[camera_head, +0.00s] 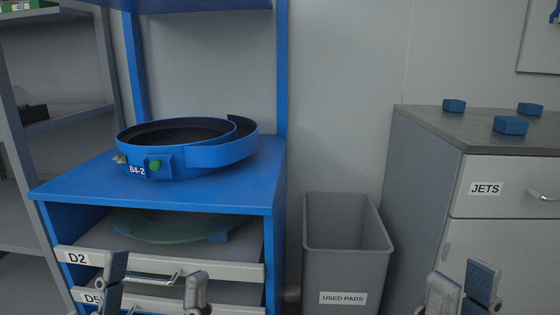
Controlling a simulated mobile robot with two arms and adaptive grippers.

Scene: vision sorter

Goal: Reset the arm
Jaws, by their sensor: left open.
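My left gripper (155,270) is at the bottom left, in front of the drawer labelled D2 (225,270). Its two grey fingers stand upright and wide apart, open, with nothing held between them. My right gripper (461,280) is at the bottom right, in front of the cabinet labelled JETS (500,250). Its fingertips stand upright and close together, with a narrow gap at the top. Its lower part is cut off by the frame, so how far it is open is unclear. I see nothing held in it.
A blue bowl feeder (205,156) marked B4-2 sits on the blue bench (75,185). A grey bin (345,265) labelled USED PADS stands between bench and cabinet. Several blue blocks (510,125) lie on the cabinet top. A shelf rack (60,118) stands at the left.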

